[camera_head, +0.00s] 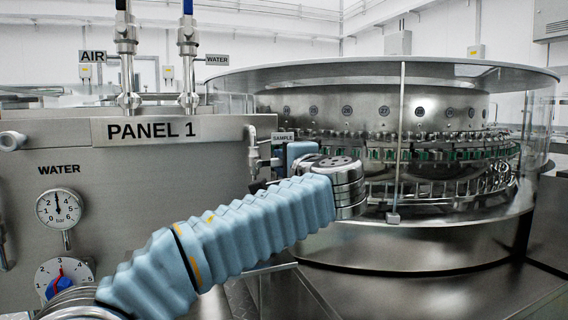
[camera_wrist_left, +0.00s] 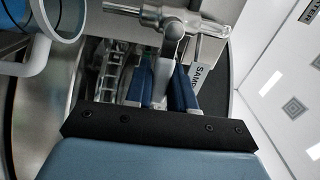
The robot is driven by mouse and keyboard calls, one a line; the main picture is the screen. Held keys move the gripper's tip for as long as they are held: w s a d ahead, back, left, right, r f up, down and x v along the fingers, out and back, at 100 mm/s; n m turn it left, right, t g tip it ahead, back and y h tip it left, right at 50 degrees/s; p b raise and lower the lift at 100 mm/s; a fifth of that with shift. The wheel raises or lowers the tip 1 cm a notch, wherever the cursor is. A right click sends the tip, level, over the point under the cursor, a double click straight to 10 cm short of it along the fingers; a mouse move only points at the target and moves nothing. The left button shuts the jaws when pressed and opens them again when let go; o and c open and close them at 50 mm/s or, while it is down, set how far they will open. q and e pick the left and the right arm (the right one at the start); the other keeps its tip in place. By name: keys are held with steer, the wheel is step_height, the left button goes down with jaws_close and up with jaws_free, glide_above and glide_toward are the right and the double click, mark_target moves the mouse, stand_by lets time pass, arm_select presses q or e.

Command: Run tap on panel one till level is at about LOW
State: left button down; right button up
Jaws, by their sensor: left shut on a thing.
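Panel one (camera_head: 150,130), a steel cabinet marked PANEL 1, stands at left in the head view. Its sample tap (camera_head: 253,150) sticks out of the right edge beside a SAMPLE label (camera_head: 283,137). In the left wrist view the tap's steel body (camera_wrist_left: 165,18) crosses the top, with its handle (camera_wrist_left: 172,42) pointing down between the blue fingers of my left gripper (camera_wrist_left: 164,88). The gripper is shut on the handle. I see no LOW mark and cannot read a water level. My right gripper is out of view.
A large round steel washer (camera_head: 430,240) with clear guards stands right of the panel, close to my left wrist. A water pressure gauge (camera_head: 59,209) and a numbered dial (camera_head: 66,278) are on the panel front. Air and water valves rise above it.

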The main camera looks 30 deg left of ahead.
arm_select(q)
steer(key=c, duration=1)
jaws_free()
steer(key=shift+c, duration=0.2)
steer(key=v, duration=1.4)
steer(key=shift+s+a, duration=0.1)
